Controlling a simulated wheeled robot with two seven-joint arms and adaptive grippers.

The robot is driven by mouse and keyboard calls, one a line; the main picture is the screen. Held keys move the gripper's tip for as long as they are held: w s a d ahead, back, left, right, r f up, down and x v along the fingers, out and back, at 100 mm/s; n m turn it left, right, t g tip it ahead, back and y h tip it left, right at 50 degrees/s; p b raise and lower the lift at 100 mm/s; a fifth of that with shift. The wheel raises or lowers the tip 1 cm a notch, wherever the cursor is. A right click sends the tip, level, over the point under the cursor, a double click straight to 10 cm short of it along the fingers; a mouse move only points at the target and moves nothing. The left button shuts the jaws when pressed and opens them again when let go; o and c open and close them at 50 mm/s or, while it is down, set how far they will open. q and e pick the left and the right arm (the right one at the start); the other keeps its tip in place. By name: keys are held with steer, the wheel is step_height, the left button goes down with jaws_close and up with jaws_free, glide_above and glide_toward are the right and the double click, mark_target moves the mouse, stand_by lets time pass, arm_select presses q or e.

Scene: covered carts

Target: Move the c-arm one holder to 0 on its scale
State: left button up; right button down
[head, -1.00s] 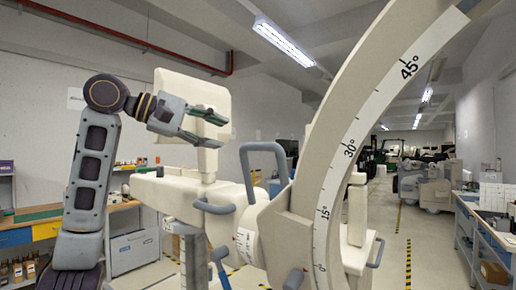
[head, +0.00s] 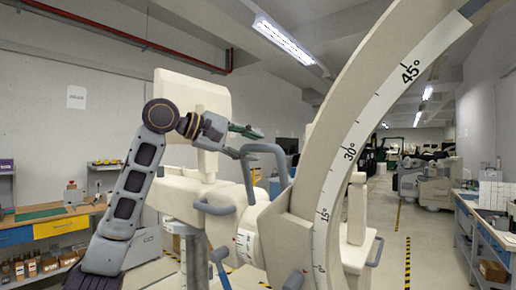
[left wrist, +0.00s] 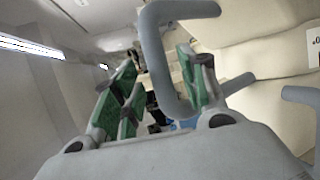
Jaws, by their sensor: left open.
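The c-arm (head: 372,100) is a large cream arc with a white scale (head: 349,155) marked 0°, 15°, 30° and 45°, 0° being lowest. Its cream holder (head: 285,225) meets the arc's left edge beside the low part of the scale; I cannot tell an exact reading. A grey loop handle (head: 279,158) rises from the holder. My left gripper (head: 246,142) is open, with its fingertips at the handle's upper left. In the left wrist view the handle (left wrist: 160,60) appears between the green-padded fingers; contact is unclear. My right gripper is not in view.
A grey side handle (head: 215,209) and a cream upright panel (head: 194,98) stand close to my left arm. A workbench (head: 60,225) is at the left wall, and another (head: 485,235) at the right. The aisle floor right of the arc is clear.

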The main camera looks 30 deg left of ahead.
arm_select(q)
steer(key=shift+x, duration=1.4)
jaws_close()
